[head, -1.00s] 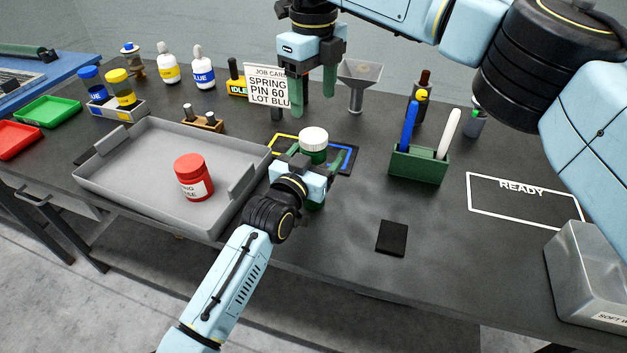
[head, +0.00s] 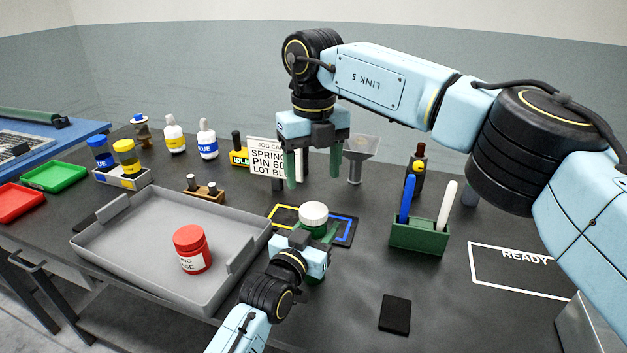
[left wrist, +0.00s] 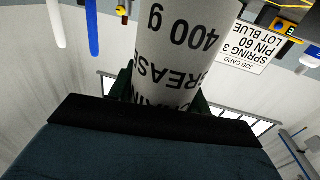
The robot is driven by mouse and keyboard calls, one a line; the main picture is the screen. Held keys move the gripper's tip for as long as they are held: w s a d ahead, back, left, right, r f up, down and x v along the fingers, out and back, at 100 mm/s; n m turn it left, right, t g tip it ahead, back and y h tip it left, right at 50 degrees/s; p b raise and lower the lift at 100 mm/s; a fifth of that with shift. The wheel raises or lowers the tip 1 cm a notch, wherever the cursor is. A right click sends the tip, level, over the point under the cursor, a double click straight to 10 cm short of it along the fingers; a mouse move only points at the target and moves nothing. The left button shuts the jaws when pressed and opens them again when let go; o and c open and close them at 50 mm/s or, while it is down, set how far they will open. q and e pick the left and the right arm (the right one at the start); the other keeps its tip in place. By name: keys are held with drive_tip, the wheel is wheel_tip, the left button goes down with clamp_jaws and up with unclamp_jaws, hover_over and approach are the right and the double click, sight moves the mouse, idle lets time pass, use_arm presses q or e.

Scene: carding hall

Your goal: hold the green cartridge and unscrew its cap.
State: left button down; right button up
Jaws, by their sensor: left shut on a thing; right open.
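The green cartridge (head: 312,277) stands upright in my left gripper (head: 312,246), with its white cap (head: 313,213) on top and clear of the fingers. Its body is mostly hidden by the gripper in the head view. In the left wrist view its pale label (left wrist: 180,45) reads "GREASE" and "400 g", upside down. The left gripper is shut on the body. My right gripper (head: 313,177) is open and empty, pointing down above the cap; a gap shows between its fingertips and the cap.
A grey tray (head: 125,255) with a red jar (head: 191,249) lies left. A job card (head: 267,165) and a funnel (head: 358,150) stand behind. A green holder (head: 418,237) with blue and white sticks stands right, near the READY outline (head: 525,257). A black pad (head: 395,314) lies in front.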

sight(313, 209)
drive_tip(key=m, duration=2)
drive_tip(key=shift+m, duration=0.3)
drive_tip(key=m, duration=0.5)
drive_tip(key=shift+m, duration=0.4)
drive_tip(key=shift+f, duration=4.05)
